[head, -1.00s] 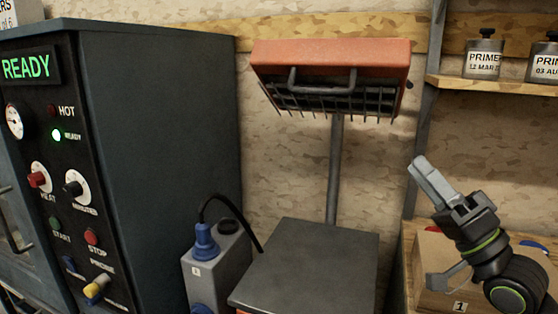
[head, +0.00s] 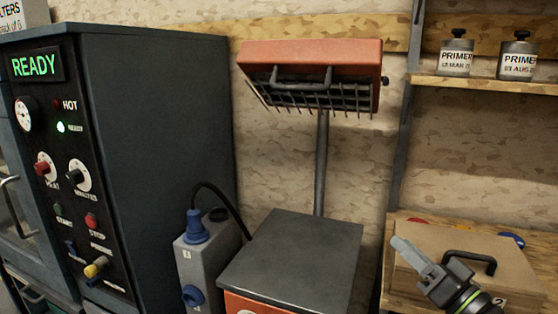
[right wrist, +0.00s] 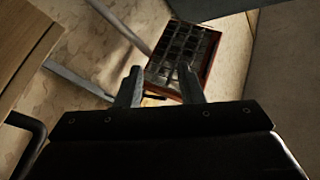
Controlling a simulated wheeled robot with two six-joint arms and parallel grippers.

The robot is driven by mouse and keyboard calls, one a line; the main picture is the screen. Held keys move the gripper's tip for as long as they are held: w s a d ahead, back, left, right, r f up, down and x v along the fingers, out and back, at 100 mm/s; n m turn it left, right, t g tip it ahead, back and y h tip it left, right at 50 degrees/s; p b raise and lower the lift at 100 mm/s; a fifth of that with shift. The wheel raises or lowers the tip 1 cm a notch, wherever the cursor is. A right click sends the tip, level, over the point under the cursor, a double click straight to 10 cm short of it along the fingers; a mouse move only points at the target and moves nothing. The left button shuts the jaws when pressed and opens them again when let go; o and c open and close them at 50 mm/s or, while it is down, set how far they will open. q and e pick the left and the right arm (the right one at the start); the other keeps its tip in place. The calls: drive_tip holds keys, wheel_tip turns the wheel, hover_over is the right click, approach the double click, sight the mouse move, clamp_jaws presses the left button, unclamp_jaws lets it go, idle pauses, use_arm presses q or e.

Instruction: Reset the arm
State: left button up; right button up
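My right gripper (head: 402,246) is at the lower right of the head view, in front of a wooden box (head: 520,265). In the right wrist view its two fingers (right wrist: 160,88) stand apart with nothing held between them. The forearm is mostly cut off by the bottom edge of the head view. My left gripper is in neither view now.
A dark oven (head: 160,150) marked READY stands at left. A red heater lamp (head: 315,54) on a post rises behind a grey-topped unit (head: 295,255). A grey socket box (head: 205,255) stands beside it. Primer tins (head: 457,55) sit on a shelf (head: 490,86).

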drive_tip(key=s+d+f+g+h, duration=0.2)
drive_tip(key=s+f+g+h, duration=0.15)
drive_tip(key=f, duration=0.65)
drive_tip(key=s+d+f+g+h, duration=0.15)
drive_tip(key=s+f+h, duration=0.25)
drive_tip(key=f, duration=0.7)
drive_tip(key=s+d+f+g+h, duration=0.2)
drive_tip(key=s+f+g, duration=0.4)
drive_tip(key=s, duration=0.4)
drive_tip(key=s+d+f+g+h, duration=0.2)
drive_tip(key=s+f+g, duration=0.1)
drive_tip(key=s+f, duration=0.65)
wheel_tip(320, 180, down, 18)
drive_tip(key=s+d+g+p, duration=0.2)
drive_tip(key=p, duration=0.4)
use_arm(q)
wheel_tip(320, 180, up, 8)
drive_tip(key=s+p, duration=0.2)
drive_tip(key=p, duration=0.2)
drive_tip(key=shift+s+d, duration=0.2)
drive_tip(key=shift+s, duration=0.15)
use_arm(e)
drive_tip(key=s+a+f, duration=0.2)
drive_tip(key=s+f, duration=0.8)
drive_tip(key=s, duration=0.4)
drive_tip(key=shift+s+g, duration=0.2)
drive_tip(key=shift+g, duration=0.2)
